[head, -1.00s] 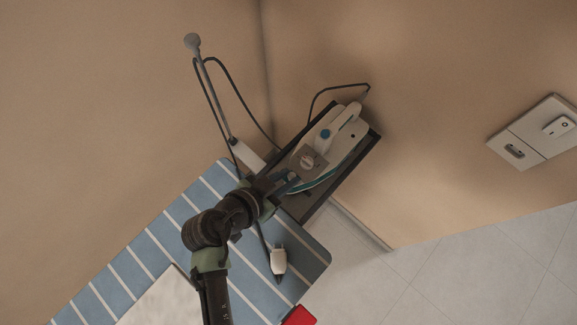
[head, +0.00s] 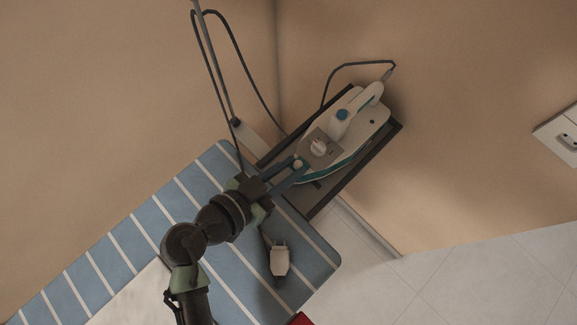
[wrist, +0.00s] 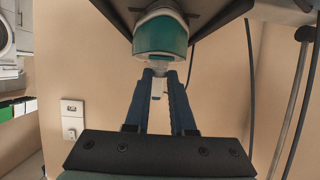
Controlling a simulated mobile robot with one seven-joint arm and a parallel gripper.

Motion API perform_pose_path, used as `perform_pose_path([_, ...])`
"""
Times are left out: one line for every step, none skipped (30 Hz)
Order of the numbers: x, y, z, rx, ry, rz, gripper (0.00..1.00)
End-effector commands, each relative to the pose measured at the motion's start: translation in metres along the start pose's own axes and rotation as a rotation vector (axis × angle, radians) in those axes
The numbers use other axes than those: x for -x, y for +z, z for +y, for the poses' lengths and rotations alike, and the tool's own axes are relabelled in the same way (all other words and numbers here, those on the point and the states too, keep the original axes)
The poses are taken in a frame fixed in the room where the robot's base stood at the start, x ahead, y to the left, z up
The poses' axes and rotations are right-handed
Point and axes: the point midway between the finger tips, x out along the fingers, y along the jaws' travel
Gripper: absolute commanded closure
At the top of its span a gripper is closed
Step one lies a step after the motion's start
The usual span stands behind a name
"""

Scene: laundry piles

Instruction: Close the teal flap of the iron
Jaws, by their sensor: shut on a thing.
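The iron (head: 358,122) is white and grey with a blue button, a round dial and a teal lower edge. It lies on a dark tray at the end of the ironing board. My gripper (head: 299,166) reaches the iron's near end, its blue fingers close together on a small pale part there. In the wrist view, my gripper (wrist: 160,75) has its fingertips on a pale tip just below the teal end of the iron (wrist: 161,38). This looks like the teal flap's edge; the flap's own outline and angle are not clear.
The dark tray (head: 330,204) has raised edges around the iron. The blue striped board (head: 140,225) holds a pale plug (head: 279,260) and a white cloth (head: 130,299). A cord (head: 350,64) loops behind the iron. Walls stand close behind.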

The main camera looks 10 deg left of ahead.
Motion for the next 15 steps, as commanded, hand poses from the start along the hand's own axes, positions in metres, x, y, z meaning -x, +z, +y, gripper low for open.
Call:
perform_pose_path([-0.0010,-0.0017,0.0009,-0.001,0.003,0.004,1.00])
perform_pose_path([-0.0011,-0.0017,0.0010,-0.001,0.003,0.004,1.00])
perform_pose_path([-0.0011,-0.0016,0.0010,0.000,0.003,0.004,1.00])
perform_pose_path([-0.0011,-0.0016,0.0010,0.000,0.004,0.004,1.00])
perform_pose_path([-0.0012,-0.0016,0.0010,0.000,0.004,0.004,1.00])
perform_pose_path([-0.0012,-0.0016,0.0011,0.000,0.004,0.003,0.76])
perform_pose_path([-0.0012,-0.0016,0.0011,0.000,0.004,0.003,0.70])
perform_pose_path([-0.0012,-0.0015,0.0010,0.000,0.004,0.003,0.65])
perform_pose_path([-0.0011,-0.0013,0.0010,0.000,0.004,0.003,0.58])
perform_pose_path([-0.0010,-0.0012,0.0009,0.000,0.003,0.002,0.52])
perform_pose_path([-0.0010,-0.0011,0.0008,0.000,0.003,0.002,0.48])
perform_pose_path([-0.0009,-0.0009,0.0008,0.000,0.003,0.002,0.48])
perform_pose_path([-0.0008,-0.0008,0.0007,0.000,0.003,0.001,0.48])
perform_pose_path([-0.0007,-0.0007,0.0007,0.000,0.003,0.001,0.48])
perform_pose_path([-0.0007,-0.0006,0.0006,0.000,0.002,0.001,0.48])
